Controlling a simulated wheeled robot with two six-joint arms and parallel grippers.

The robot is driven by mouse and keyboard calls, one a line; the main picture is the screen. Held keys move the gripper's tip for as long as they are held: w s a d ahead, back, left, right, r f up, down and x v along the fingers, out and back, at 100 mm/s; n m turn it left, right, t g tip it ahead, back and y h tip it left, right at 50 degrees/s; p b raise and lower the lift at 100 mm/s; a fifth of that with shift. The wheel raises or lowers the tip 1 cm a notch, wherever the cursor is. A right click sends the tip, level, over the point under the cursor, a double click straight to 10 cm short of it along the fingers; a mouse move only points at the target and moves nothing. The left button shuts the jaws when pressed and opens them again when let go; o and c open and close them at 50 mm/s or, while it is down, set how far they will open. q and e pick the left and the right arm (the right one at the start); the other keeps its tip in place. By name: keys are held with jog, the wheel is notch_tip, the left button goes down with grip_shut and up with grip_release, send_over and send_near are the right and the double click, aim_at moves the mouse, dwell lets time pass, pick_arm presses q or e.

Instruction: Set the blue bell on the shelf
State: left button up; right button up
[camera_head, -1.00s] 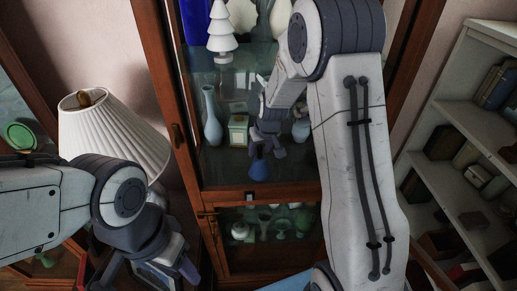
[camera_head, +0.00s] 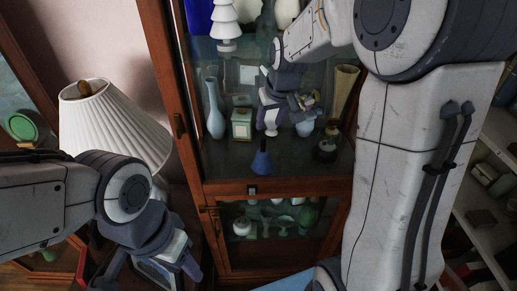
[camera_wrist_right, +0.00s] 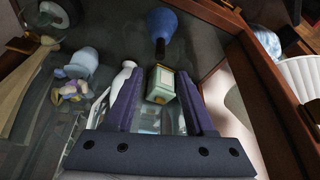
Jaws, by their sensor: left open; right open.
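The blue bell (camera_head: 261,162) stands upright, handle up, near the front edge of the cabinet's glass shelf (camera_head: 220,165). In the right wrist view the bell (camera_wrist_right: 162,24) is at the top, beyond the fingertips. My right gripper (camera_head: 277,118) is open inside the cabinet, above and behind the bell and apart from it. In its wrist view the open fingers (camera_wrist_right: 160,78) frame a small green-and-cream clock (camera_wrist_right: 160,85), with no clear contact visible. My left gripper (camera_head: 168,277) is open and empty at the lower left, outside the cabinet.
On the same shelf are a tall pale-blue vase (camera_head: 215,108), the clock (camera_head: 241,124), a beige flared vase (camera_head: 343,92) and a dark round item (camera_head: 326,147). A pleated lamp (camera_head: 115,125) stands left of the cabinet. The cabinet's wooden post (camera_head: 172,100) borders the opening.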

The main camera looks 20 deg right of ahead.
jog(key=s+a+n+g+y, duration=0.1)
jog(key=s+a+n, duration=0.1)
jog(key=s+a, duration=0.7)
jog(key=s+a+f+n+g, duration=0.1)
jog(key=s+a, duration=0.3)
jog(key=s, duration=0.6)
jog(key=s+a+f+n+g, duration=0.2)
jog(key=s+a+n, duration=0.2)
jog(key=s, duration=0.6)
jog(key=shift+s+a+f, duration=0.15)
jog(key=shift+s+f, duration=0.1)
jog(key=shift+f, duration=0.05)
